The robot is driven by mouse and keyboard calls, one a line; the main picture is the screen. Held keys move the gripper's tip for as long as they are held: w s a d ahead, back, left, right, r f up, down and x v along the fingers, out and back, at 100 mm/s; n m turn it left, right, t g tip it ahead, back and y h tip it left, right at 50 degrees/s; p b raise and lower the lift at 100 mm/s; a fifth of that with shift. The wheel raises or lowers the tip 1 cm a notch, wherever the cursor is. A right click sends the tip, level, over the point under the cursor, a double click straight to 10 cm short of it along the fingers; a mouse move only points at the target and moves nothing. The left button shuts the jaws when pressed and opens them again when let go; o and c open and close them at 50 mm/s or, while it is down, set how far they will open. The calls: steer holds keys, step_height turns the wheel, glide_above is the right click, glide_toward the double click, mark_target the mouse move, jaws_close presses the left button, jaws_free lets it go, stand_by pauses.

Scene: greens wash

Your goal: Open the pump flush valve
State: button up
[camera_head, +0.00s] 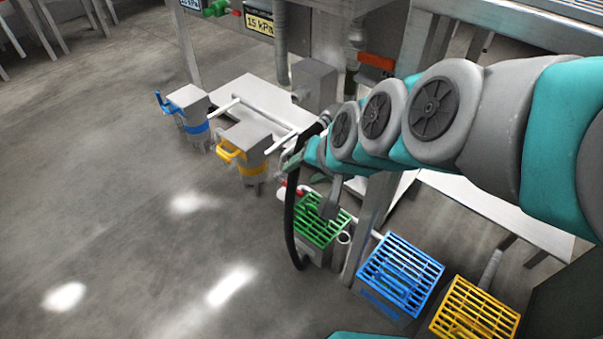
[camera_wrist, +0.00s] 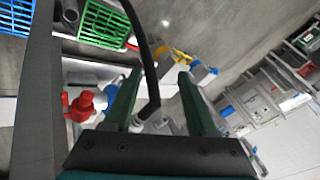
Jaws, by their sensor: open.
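My gripper (camera_wrist: 158,84) is open and shows two green fingers in the wrist view. In the head view it is partly hidden by my arm near the white pipes, its greenish tip (camera_head: 291,160) just showing. A red valve (camera_wrist: 85,105) stands left of the fingers in the wrist view, apart from them. A small red fitting (camera_head: 291,189) sits on the white pipe beside the green grate in the head view. A grey box with a yellow handle (camera_head: 232,150) and one with a blue handle (camera_head: 166,103) stand nearby. I cannot tell which of these is the pump flush valve.
A black hose (camera_head: 289,225) hangs beside the gripper and crosses between the fingers in the wrist view. Green (camera_head: 312,222), blue (camera_head: 402,272) and yellow (camera_head: 474,309) grates stand at lower right. An orange-red lever (camera_head: 375,62) is above. The floor at left is clear.

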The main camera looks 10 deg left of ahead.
steer(key=shift+s+d+f, duration=0.15)
steer(key=shift+s, duration=0.05)
